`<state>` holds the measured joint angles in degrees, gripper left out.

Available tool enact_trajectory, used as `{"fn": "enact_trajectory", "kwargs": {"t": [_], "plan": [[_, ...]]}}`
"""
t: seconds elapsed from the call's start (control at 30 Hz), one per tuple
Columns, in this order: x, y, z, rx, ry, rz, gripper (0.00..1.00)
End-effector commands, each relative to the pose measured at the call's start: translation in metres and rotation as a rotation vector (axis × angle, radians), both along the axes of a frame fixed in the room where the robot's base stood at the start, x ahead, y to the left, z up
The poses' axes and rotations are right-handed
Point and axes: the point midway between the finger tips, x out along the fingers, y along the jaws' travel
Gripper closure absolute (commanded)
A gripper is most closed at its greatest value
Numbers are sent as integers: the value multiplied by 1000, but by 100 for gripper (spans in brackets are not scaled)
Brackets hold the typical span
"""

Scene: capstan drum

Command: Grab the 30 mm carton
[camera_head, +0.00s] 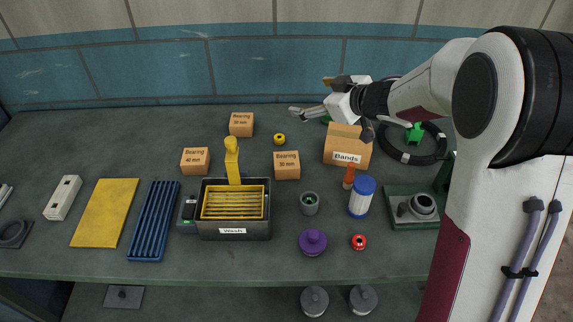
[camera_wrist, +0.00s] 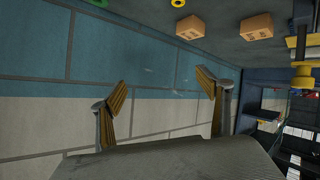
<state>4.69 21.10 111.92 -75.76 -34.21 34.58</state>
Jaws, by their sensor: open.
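Three brown bearing cartons stand on the bench in the head view. The left carton (camera_head: 195,161) reads 40 mm. The back carton (camera_head: 241,124) and the right carton (camera_head: 286,165) carry small mm labels whose first digit I cannot read surely, so I cannot tell which is the 30 mm one. My gripper (camera_head: 311,96) is open and empty, raised at the back of the bench, right of the back carton. In the wrist view its spread fingers (camera_wrist: 160,92) face the tiled wall; two cartons, one here (camera_wrist: 193,27) and one here (camera_wrist: 257,25), show beyond them.
A yellow ring (camera_head: 279,139) lies between the back and right cartons. The wash tub (camera_head: 234,231) with a yellow-handled basket (camera_head: 232,165) is in front. A Bands box (camera_head: 346,150) stands below my wrist. The tiled wall (camera_head: 262,66) closes the back.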

Motion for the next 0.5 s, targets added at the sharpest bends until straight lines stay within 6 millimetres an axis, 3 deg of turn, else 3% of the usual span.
{"fn": "enact_trajectory", "kwargs": {"t": [0.23, 0.5], "plan": [[-8, 35, -53, 67, 83, 196, 23], [-33, 62, -101, 141, 190, 379, 23]]}}
